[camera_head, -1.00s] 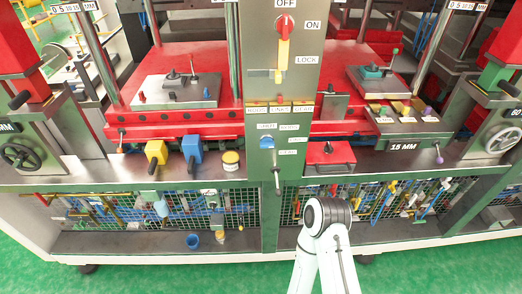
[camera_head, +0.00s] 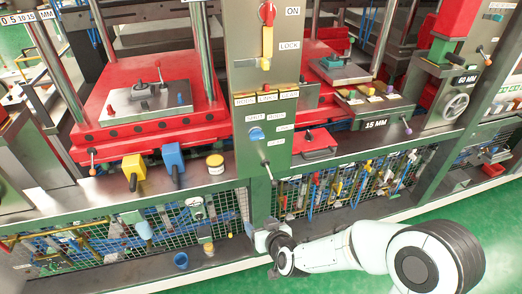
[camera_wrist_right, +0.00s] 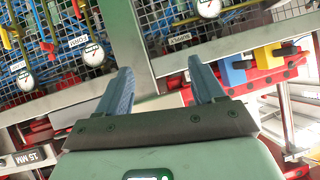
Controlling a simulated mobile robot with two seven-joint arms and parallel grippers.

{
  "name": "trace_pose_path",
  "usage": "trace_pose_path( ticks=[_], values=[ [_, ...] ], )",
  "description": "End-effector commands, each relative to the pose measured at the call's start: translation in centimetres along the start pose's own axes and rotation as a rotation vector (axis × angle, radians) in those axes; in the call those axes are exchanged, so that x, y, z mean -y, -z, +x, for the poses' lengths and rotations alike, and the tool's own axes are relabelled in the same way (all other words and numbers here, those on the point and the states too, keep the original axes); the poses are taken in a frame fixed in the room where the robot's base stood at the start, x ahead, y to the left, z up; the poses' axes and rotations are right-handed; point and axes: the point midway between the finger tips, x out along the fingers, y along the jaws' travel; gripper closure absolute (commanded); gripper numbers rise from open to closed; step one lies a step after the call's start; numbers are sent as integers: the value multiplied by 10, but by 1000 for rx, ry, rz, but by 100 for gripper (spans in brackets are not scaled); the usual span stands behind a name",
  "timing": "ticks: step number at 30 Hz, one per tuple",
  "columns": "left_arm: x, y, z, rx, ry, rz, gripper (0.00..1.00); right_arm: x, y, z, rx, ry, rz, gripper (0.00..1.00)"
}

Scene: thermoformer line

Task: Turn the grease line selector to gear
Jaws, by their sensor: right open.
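The grease line selector appears to be the blue round knob (camera_head: 257,134) on the grey-green central column. Its metal lever points down and slightly right to a pale tip. Small white labels stand around and beside it, too small to read surely. My right gripper (camera_head: 262,228) is low in front of the column's foot, below the lever tip and apart from it. In the wrist view the right gripper (camera_wrist_right: 163,82) is open, its two blue-grey fingers apart with nothing between them. The selector is not identifiable in the wrist view. My left gripper is not in view.
A red switch handle (camera_head: 267,15) is higher on the column. Yellow (camera_head: 133,172) and blue (camera_head: 173,160) blocks and a yellow tin (camera_head: 215,163) stand on the ledge to the left. A red lidded box (camera_head: 314,142) is to the right. Wire mesh (camera_head: 100,240) backs the lower shelf.

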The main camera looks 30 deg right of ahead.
Motion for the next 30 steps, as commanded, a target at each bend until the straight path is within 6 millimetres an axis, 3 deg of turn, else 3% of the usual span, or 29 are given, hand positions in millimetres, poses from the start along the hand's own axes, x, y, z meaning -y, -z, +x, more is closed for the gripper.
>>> trace_pose_path(
  ticks=[1,3,6,9,14,20,30],
  values=[
    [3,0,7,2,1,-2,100,-1,36,-17,-110,-13,-22,32],
    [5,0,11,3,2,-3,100,-2,77,-41,-231,-35,-49,32],
    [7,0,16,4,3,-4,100,-1,121,-76,-374,-63,-79,32],
    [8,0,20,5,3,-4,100,-1,151,-106,-481,-87,-100,32],
    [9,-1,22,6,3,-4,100,0,172,-132,-561,-109,-116,32],
    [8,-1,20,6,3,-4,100,-2,184,-119,-567,-110,-117,32],
    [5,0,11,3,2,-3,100,-7,223,-59,-566,-111,-116,32]
  ],
)
